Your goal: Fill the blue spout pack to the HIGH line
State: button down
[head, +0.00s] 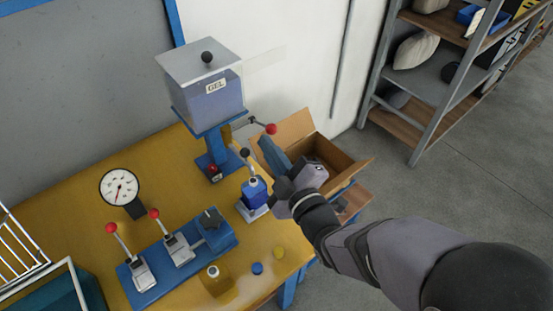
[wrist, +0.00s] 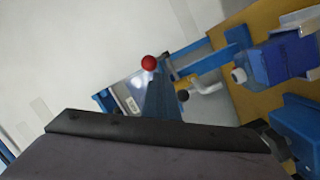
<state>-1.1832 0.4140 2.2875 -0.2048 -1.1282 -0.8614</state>
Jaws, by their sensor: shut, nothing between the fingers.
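The blue spout pack (head: 254,192) stands upright on a small pale base under the front of the gel tank's stand. In the wrist view the pack (wrist: 284,60) is at the upper right, with a pale spout (wrist: 239,75). Its HIGH line and fill level cannot be read. The clear tank (head: 207,95), labelled GEL, holds blue gel. A red-balled lever (head: 271,129) sticks out to the tank's right. My gripper (head: 264,141) is shut and empty, its blue fingers just below the red ball. In the wrist view the red ball (wrist: 149,62) appears at the fingertips; contact cannot be told.
A black-knobbed lever (head: 244,153) rises by the pack. An open cardboard box (head: 335,158) stands behind my gripper. A round dial (head: 120,187) and a blue base with levers (head: 180,258) are at left.

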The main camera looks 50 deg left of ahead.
jog(key=s+d+r+b, duration=0.2)
jog(key=s+d+b, duration=0.2)
jog(key=d+b, duration=0.6)
jog(key=shift+s+r+b, duration=0.25)
jog(key=shift+s+b, duration=0.1)
jog(key=shift+b, duration=0.1)
dwell(0.7)
